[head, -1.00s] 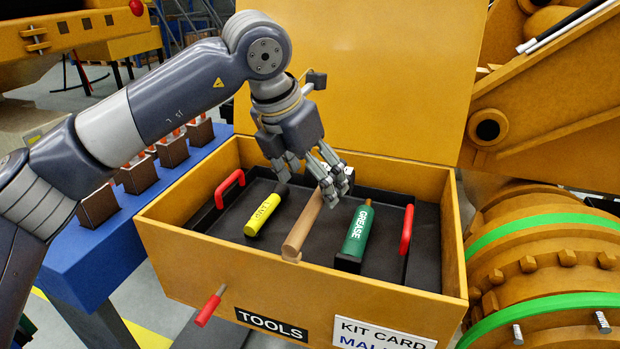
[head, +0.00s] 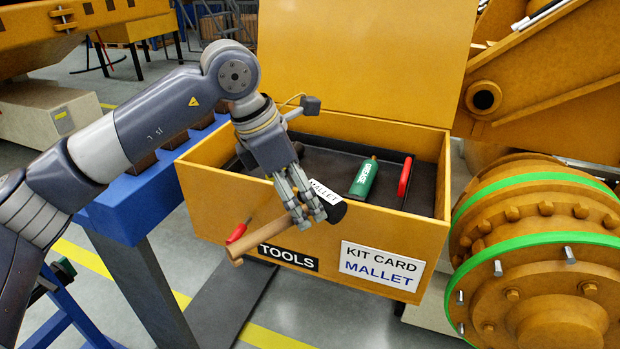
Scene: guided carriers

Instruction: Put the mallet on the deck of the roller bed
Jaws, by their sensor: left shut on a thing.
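The mallet (head: 260,238) has a pale wooden handle and a dark head with a white label reading MALLET. My left gripper (head: 303,218) is shut on it close to the head. The mallet is held in front of the yellow tool box, with the handle slanting down to the left. The fingers hide part of the handle and head. I cannot make out a roller bed in this view. My right gripper is not in view.
The open yellow tool box (head: 210,212) holds a green grease tube (head: 364,178) and a red handle (head: 404,176). A blue bench (head: 125,205) stands left. A large yellow wheel hub (head: 540,260) is at right. Open floor (head: 320,320) lies in front.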

